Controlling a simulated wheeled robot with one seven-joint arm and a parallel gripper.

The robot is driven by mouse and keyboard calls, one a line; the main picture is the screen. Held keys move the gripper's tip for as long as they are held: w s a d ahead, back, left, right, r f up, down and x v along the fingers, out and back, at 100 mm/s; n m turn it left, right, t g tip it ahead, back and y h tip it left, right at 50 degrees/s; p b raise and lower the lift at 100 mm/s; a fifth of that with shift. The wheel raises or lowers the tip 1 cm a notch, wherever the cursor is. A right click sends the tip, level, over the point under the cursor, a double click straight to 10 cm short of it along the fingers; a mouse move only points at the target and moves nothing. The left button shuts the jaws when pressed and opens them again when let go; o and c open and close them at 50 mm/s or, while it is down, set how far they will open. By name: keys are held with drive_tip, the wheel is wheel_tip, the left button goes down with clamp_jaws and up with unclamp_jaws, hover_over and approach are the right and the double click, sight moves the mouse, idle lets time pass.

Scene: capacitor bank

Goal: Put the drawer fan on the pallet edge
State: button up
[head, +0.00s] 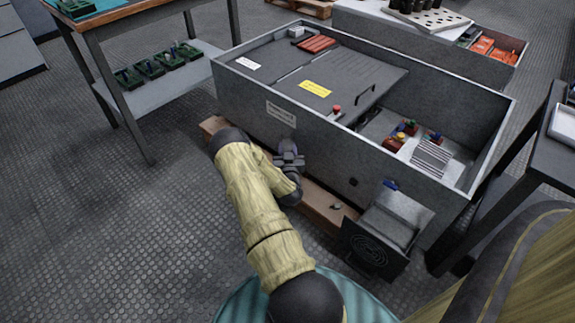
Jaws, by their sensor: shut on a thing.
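My gripper (289,160) is at the front wall of the grey cabinet, above the pallet edge. It is shut on a small dark thing, which I take to be the drawer fan (287,146); arm and jaws hide much of it, and its shape is unclear. I cannot tell whether it touches the pallet. The pallet edge (318,201) is a brown wooden strip along the cabinet's foot, partly hidden by my arm. The drawer (392,220) stands open at the cabinet's lower right, with a round grille (370,250) on its dark front. Its visible inside looks empty.
The cabinet (245,95) is open on top, with a lid panel (340,80) and coloured parts inside. A small metal piece (336,206) lies on the pallet edge. A workbench (160,80) stands left and a dark table (520,180) right. Left floor is clear.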

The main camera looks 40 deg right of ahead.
wheel_tip(320, 180, down, 2)
drive_tip(key=shift+w+a+f, duration=0.1)
drive_tip(key=shift+a+f, duration=0.05)
drive_tip(key=shift+b, duration=0.3)
wheel_tip(320, 180, down, 3)
drive_tip(key=b, duration=0.2)
drive_tip(key=shift+f+b, duration=0.2)
drive_tip(key=shift+b, duration=0.1)
drive_tip(key=shift+d+f+b, duration=0.2)
drive_tip(key=shift+f+b, duration=0.1)
drive_tip(key=shift+b, duration=0.3)
drive_tip(key=o, duration=1.2)
drive_tip(key=shift+f, duration=0.1)
